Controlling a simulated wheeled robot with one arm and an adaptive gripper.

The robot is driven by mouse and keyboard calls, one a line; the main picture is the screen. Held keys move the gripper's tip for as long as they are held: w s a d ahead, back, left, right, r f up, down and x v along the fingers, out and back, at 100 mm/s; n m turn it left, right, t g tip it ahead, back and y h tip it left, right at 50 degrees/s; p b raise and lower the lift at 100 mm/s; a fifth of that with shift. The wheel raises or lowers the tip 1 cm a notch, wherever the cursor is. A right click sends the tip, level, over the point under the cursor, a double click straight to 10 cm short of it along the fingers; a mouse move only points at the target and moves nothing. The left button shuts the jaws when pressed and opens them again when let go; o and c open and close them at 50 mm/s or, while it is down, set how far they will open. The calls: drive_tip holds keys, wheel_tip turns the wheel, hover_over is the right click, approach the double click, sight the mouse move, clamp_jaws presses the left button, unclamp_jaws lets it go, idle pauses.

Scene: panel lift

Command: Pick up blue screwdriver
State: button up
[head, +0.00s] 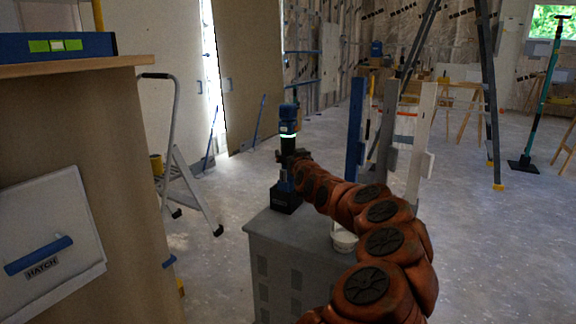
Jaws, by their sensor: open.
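The blue screwdriver (285,197) appears as a blue and black power tool standing upright near the back left of a grey cabinet top (296,228). Its wide dark foot rests on the cabinet. My orange arm reaches across the cabinet from the lower right. My gripper (287,160) is dark and small at the far end of the arm, directly at the upper part of the tool, and is open. A blue and black upright part with a glowing ring rises above it. The fingers are hard to make out, and I cannot tell whether they touch the tool.
A white tub (343,240) stands on the cabinet beside my arm. A stepladder (185,185) is at the left. A wooden unit (120,170) with a hatch panel (48,235) fills the near left. Upright posts (385,130) stand behind the cabinet.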

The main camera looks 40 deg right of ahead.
sight(290, 152)
drive_tip(key=shift+w+d+f, duration=0.15)
drive_tip(key=shift+w+d, duration=0.05)
drive_tip(key=shift+w, duration=0.25)
drive_tip(key=shift+w+d, duration=0.3)
drive_tip(key=shift+d, duration=0.1)
drive_tip(key=shift+w+d, duration=0.2)
drive_tip(key=shift+w, duration=0.3)
drive_tip(key=shift+w+d, duration=0.3)
drive_tip(key=shift+w, duration=0.05)
drive_tip(key=shift+w+d, duration=0.25)
drive_tip(key=shift+w, duration=0.25)
drive_tip(key=shift+c, duration=0.5)
clamp_jaws()
drive_tip(key=shift+r, duration=0.2)
